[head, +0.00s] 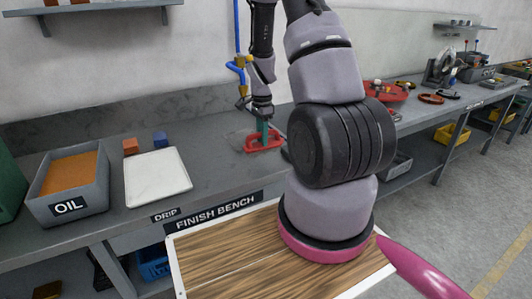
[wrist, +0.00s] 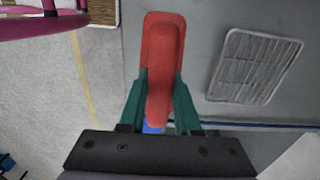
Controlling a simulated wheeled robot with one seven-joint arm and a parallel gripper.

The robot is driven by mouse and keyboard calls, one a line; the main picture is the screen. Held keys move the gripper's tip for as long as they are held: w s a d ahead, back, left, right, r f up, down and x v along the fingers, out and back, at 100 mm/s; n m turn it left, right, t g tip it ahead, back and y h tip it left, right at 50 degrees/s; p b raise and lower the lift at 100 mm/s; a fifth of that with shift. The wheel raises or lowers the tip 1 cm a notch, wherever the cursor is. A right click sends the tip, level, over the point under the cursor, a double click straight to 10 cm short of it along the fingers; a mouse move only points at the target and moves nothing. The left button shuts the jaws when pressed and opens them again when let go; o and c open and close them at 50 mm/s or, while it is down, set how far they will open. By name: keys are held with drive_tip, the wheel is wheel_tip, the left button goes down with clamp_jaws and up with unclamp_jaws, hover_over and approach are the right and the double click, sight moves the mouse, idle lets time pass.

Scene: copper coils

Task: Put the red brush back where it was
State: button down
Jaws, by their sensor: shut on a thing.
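The red brush (head: 264,145) is at the bench top, to the right of the white tray in the head view. In the wrist view the red brush (wrist: 163,45) shows as a rounded red block with a raised grip along its middle. My gripper (head: 263,130) points down over it, and its green fingers (wrist: 160,95) close on the two sides of the grip. I cannot tell whether the brush touches the bench or hangs just above it. Its underside is hidden.
A grey OIL bin (head: 68,187) with orange contents, a white drip tray (head: 157,177), an orange block (head: 130,146) and a blue block (head: 160,138) stand left. A grey ribbed mat or tray (wrist: 254,67) lies beside the brush in the wrist view. A red tray (head: 384,91) stands farther right.

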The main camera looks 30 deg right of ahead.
sight(262, 149)
drive_tip(key=shift+f, duration=2.55)
drive_tip(key=shift+f, duration=0.1)
drive_tip(key=c, duration=0.6)
unclamp_jaws()
